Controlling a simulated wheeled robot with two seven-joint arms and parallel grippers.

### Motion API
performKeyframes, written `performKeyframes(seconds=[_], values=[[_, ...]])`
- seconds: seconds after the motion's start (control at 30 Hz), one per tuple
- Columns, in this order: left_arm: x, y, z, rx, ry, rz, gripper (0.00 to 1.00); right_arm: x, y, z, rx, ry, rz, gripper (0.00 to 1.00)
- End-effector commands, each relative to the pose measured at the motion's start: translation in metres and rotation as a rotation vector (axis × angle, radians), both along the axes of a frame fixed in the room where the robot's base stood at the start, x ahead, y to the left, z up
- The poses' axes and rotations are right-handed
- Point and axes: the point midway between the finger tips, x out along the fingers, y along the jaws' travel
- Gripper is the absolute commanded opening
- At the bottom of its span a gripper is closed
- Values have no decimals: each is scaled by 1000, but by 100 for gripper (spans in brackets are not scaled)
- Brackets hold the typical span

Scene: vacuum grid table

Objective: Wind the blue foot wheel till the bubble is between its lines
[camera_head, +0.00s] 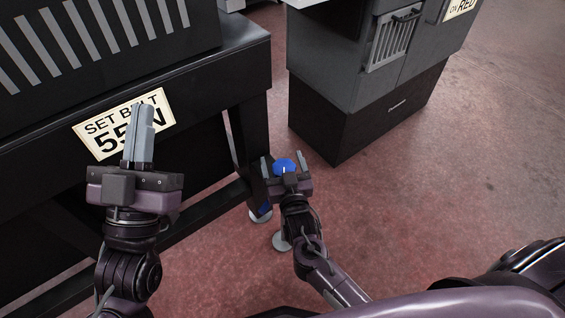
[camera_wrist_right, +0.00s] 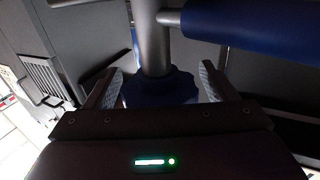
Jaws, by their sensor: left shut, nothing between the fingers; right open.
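The blue foot wheel (camera_head: 284,165) shows between the fingers of my right gripper (camera_head: 284,158) in the head view. In the right wrist view the dark blue lobed wheel (camera_wrist_right: 160,88) sits on a grey post (camera_wrist_right: 153,40). My right gripper (camera_wrist_right: 162,85) is open, one finger on each side of the wheel; I cannot tell whether either finger touches it. My left gripper (camera_head: 140,135) is shut and empty, raised in front of the table's sign. The bubble and its lines are not visible in either view.
A black table (camera_head: 225,75) with a "SET BELT" sign (camera_head: 100,125) stands at the left. A grey cabinet (camera_head: 345,60) on a black base stands behind the wheel. In the right wrist view a blue cylinder (camera_wrist_right: 260,25) runs beside the post. The reddish floor at right is clear.

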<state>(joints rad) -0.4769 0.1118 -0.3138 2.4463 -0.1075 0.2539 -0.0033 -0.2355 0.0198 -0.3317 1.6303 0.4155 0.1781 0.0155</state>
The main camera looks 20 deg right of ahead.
Motion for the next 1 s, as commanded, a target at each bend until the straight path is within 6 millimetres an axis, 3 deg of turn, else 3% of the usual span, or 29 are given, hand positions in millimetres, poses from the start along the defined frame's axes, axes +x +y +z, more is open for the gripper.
performKeyframes(seconds=[0.07, 0.4, 0.53, 0.77, 1.0], values=[[0, 0, 0, 0, 0, 0, 0, 0, 0, 0, 0, 0, 0, 79], [0, 0, 0, 0, 2, 1, 0, 0, 0, 0, 0, 0, 0, 34], [1, -1, -1, 6, 13, 0, 0, 0, 0, 1, 4, -1, -22, 34], [13, -7, -32, 63, 156, -4, 0, 0, -2, 1, 3, -1, -126, 34], [13, -7, -34, 67, 163, -3, 0, 0, -3, 0, -1, -1, -132, 34]])
